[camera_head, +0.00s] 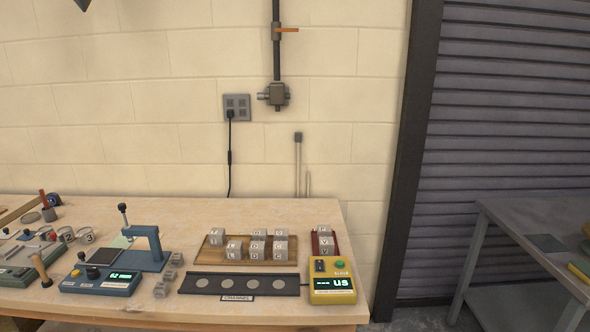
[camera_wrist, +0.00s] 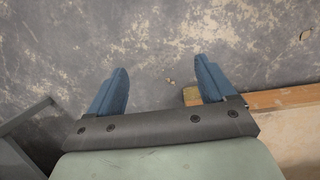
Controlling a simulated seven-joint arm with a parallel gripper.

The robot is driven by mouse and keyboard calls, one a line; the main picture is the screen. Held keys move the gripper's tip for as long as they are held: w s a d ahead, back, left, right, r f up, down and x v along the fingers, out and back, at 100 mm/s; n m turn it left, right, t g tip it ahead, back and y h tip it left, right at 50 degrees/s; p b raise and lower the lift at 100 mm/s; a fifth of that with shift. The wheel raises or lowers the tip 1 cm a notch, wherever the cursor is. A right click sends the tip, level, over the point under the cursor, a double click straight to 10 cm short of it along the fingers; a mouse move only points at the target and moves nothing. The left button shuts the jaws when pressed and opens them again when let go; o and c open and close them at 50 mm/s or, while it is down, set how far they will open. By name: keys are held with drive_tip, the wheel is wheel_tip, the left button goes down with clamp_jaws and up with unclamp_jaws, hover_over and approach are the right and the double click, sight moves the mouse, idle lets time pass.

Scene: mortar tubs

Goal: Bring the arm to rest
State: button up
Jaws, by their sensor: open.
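My gripper (camera_wrist: 162,78) shows in the wrist view with its two blue fingers spread apart. Nothing is between the fingers. Below them lies the scuffed grey floor (camera_wrist: 150,35), and the right finger overlaps the corner of a wooden table edge (camera_wrist: 285,96). In the head view my gripper is not visible. A dark tip at the top left of that view is too little to name.
The bench (camera_head: 200,312) carries a wooden board (camera_head: 212,254) of lettered cubes, a dark channel strip (camera_head: 205,284), a yellow meter (camera_head: 334,293), a blue press (camera_head: 146,262) and a blue scale box (camera_head: 100,285). A grey table (camera_head: 520,222) stands at right, beyond a floor gap.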

drive_tip(key=s+a+f+g, duration=0.1)
drive_tip(key=s+a, duration=0.1)
drive_tip(key=s, duration=0.9)
drive_tip(key=s+a+g, duration=0.2)
drive_tip(key=s+a, duration=0.1)
drive_tip(key=s, duration=0.9)
drive_tip(key=shift+s+f+g, duration=0.3)
drive_tip(key=shift+f, duration=0.05)
